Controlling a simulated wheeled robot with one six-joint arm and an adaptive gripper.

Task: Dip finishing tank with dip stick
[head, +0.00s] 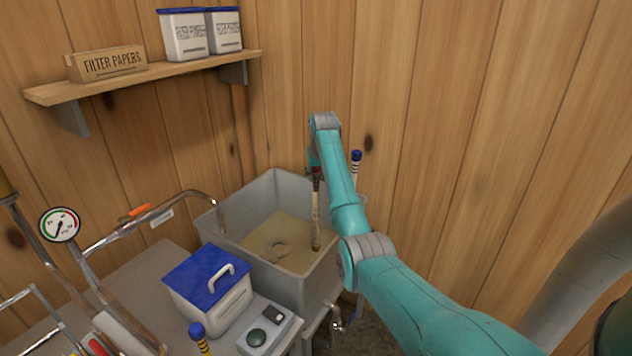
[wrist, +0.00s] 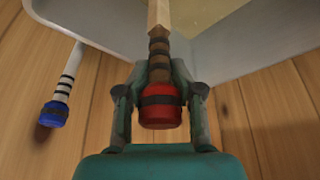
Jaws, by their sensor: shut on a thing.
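The dip stick (head: 316,215) is a wooden rod with dark bands and a red end cap. It stands nearly upright over the finishing tank (head: 216,212), a grey open box with tan liquid in it. The stick's lower end is at or in the liquid near the right wall; I cannot tell how deep. In the wrist view the dip stick (wrist: 160,75) runs away from me into the tank (wrist: 95,22). My gripper (wrist: 160,100) is shut around the stick just by its red cap. In the head view my arm hides most of the gripper.
A white stick with a blue cap (head: 356,165) stands behind my arm; it also shows in the wrist view (wrist: 55,110). A blue-lidded white box (head: 210,285) and a small device (head: 264,332) sit front left. A pipe with a gauge (head: 60,224) stands left. Wooden walls close the back.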

